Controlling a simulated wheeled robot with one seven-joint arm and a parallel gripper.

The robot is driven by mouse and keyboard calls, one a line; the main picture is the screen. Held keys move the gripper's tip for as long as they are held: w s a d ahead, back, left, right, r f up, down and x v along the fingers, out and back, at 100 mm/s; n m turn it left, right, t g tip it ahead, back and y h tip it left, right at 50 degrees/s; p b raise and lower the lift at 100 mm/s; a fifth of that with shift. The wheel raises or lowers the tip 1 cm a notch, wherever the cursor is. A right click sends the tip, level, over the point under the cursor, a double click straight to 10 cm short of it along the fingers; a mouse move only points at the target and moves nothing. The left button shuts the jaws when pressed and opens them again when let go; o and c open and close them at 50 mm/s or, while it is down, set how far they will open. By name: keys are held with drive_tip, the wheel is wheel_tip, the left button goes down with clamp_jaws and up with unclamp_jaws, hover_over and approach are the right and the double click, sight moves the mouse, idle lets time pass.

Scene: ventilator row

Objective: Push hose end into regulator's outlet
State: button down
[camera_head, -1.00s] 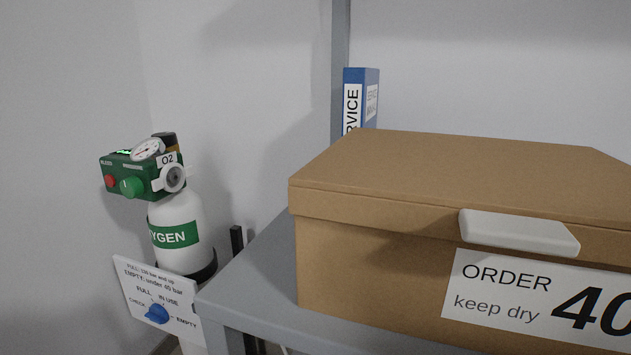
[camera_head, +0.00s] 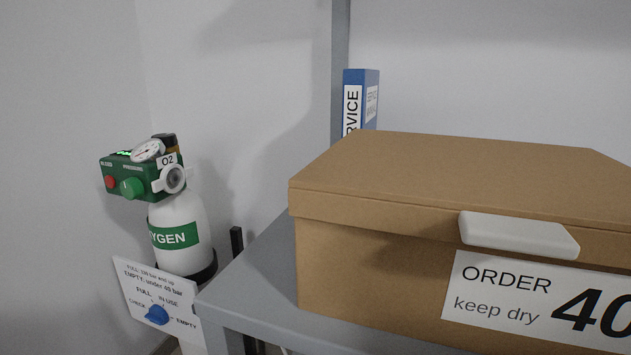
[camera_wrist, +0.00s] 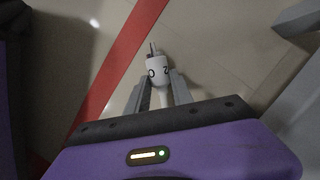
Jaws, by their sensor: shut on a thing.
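The green regulator (camera_head: 140,174) sits on top of the white oxygen cylinder (camera_head: 178,232) at the left of the head view. Its round grey outlet (camera_head: 174,179), under an "O2" label, faces the camera and looks empty. A gauge and a red and a green knob are on it. In the wrist view my gripper (camera_wrist: 158,84) is shut on the white hose end (camera_wrist: 158,70), which has dark lettering and a thin metal tip pointing away from the gripper. The rest of the hose is mostly hidden. My gripper does not show in the head view, and the regulator does not show in the wrist view.
A grey shelf (camera_head: 262,290) carries a large cardboard box (camera_head: 375,255) and a blue binder (camera_head: 371,100), right of the cylinder. A sign with a blue dial (camera_head: 157,314) stands before the cylinder. The wrist view shows floor with a red stripe (camera_wrist: 122,62).

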drive_tip(key=shift+r+p, duration=1.5)
drive_tip(key=shift+r, duration=0.05)
